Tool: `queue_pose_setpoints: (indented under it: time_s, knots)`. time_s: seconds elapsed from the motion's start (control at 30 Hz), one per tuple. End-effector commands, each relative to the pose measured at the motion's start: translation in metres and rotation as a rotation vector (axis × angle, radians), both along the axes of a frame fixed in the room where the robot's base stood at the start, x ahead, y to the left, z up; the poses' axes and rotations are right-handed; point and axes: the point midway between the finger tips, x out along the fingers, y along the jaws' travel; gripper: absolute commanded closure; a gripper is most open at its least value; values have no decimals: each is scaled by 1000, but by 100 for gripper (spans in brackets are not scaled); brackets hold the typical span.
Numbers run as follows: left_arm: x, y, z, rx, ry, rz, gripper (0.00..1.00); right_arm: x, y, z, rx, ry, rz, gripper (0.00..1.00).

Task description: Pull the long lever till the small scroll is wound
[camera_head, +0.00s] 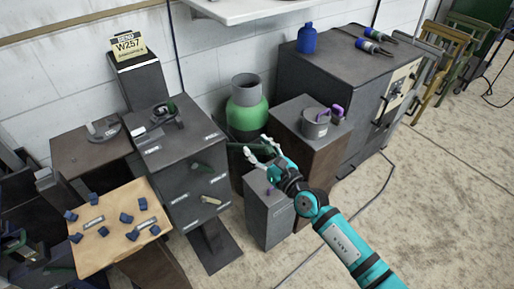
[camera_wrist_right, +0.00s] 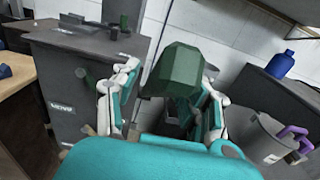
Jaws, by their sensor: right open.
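My right gripper (camera_head: 257,145) reaches in from the lower right in the head view, with its fingers spread. In the right wrist view its open fingers (camera_wrist_right: 168,82) stand on either side of a dark green faceted handle (camera_wrist_right: 178,72). The handle shows as a dark green bar (camera_head: 236,146) at the fingers in the head view. I cannot tell whether the fingers touch it. A grey cabinet (camera_head: 180,157) with short levers on its front stands left of the gripper. A small dark device (camera_head: 168,114) sits on its top; I cannot make out a scroll there. My left gripper is not seen.
A green and grey bottle (camera_head: 246,112) stands behind the gripper. A grey pot (camera_head: 315,124) with a purple handle is on a stand to the right. A grey box (camera_head: 268,212) stands below the gripper. A board (camera_head: 105,258) with several blue blocks lies left. Open floor lies right.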

Motion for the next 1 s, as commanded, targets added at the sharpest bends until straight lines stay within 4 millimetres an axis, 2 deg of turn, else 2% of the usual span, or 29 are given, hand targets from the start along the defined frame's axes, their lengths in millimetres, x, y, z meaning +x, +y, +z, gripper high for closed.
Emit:
queue_pose_setpoints:
  time_s: [0.37, 0.7, 1.0]
  knots:
    - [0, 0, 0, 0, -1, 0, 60, 5, 4, 0, -1, 0, 0, 56]
    - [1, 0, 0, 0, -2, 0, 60, 5, 4, 0, -1, 0, 0, 99]
    - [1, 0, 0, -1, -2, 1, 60, 5, 4, 0, -1, 0, 0, 100]
